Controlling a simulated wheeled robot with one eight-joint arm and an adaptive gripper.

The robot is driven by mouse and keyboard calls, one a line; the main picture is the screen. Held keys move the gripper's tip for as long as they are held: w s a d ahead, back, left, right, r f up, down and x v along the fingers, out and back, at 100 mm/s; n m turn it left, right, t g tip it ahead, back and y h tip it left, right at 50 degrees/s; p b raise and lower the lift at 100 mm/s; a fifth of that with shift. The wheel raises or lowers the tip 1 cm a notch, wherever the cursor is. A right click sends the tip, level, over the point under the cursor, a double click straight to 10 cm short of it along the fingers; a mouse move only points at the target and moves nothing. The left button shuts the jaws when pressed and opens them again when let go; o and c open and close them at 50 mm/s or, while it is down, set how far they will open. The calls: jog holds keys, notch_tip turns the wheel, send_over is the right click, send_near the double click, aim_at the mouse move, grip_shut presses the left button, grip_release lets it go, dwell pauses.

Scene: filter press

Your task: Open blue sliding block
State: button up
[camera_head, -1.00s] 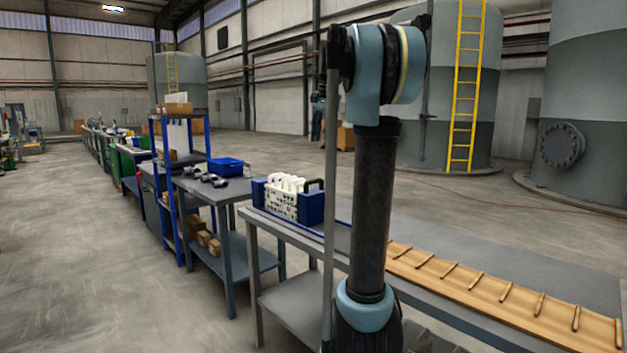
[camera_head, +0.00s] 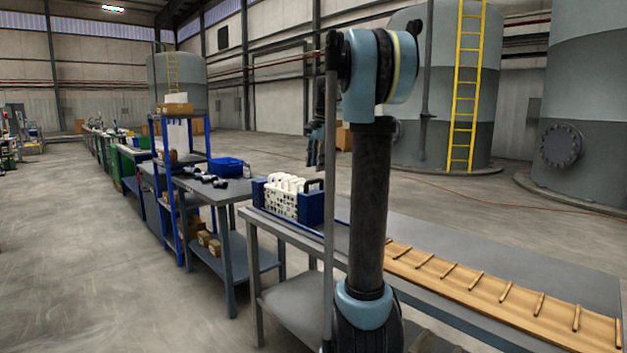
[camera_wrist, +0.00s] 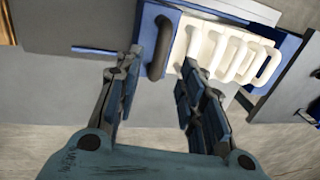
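The filter press stands on the grey bench, with a row of white plates (camera_head: 283,199) between blue ends. The blue sliding block (camera_head: 312,208) is at the right end and carries a dark handle (camera_head: 317,184). In the wrist view the blue block (camera_wrist: 148,18) is at top centre, its dark handle (camera_wrist: 160,48) toward me, close beside the white plates (camera_wrist: 225,48). My gripper (camera_wrist: 159,78) is open and empty, its fingertips on either side of the handle in the picture; contact cannot be told. In the head view my gripper (camera_head: 314,153) shows partly, above the press.
The grey bench (camera_head: 480,245) bears a wooden slatted board (camera_head: 480,285) at right. Another table (camera_head: 228,190) at left holds a blue bin (camera_head: 229,167) and dark pipe fittings. A blue rail (camera_wrist: 95,51) extends left of the block.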

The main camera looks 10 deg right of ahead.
jog(key=shift+w+a+f, duration=0.1)
jog(key=shift+w+f, duration=0.05)
jog(key=shift+f, duration=0.8)
jog(key=shift+w+a+f, duration=0.1)
jog(key=shift+w+f, duration=0.05)
jog(key=shift+f, duration=0.85)
jog(key=shift+w+a+f, duration=0.1)
jog(key=shift+w+f, duration=0.05)
jog(key=shift+f, duration=0.8)
grip_shut()
